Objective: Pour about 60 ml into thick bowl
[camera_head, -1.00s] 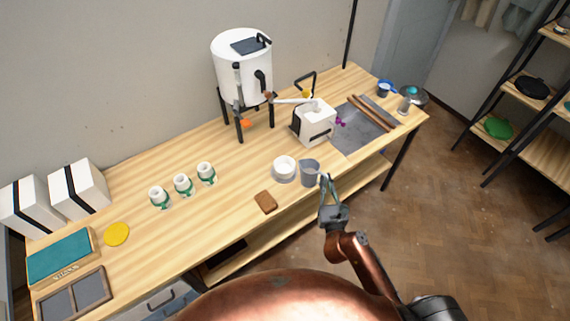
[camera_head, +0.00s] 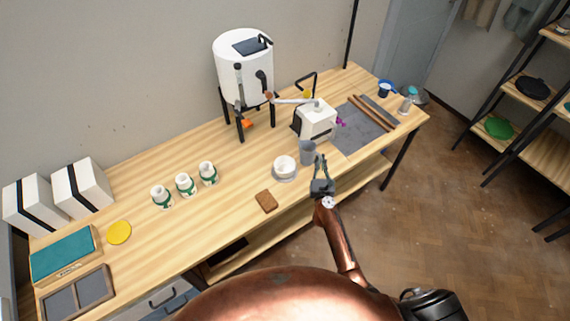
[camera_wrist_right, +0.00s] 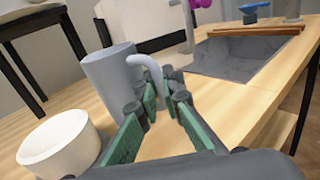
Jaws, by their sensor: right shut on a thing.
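My right gripper (camera_head: 319,165) is shut on the handle of the jug, and the handle (camera_wrist_right: 150,75) shows between the green-padded fingers (camera_wrist_right: 158,108) in the right wrist view. I cannot tell the jug's exact height above the bench or what is inside it. My left gripper is not in view.
A white toaster-like box (camera_head: 316,122) stands close behind the jug. A white drum on legs (camera_head: 243,70) is at the back. A brown block (camera_head: 266,201) lies in front of the bowl. Several green-banded white jars (camera_head: 185,184) stand left. A grey slab (camera_head: 360,128) lies right.

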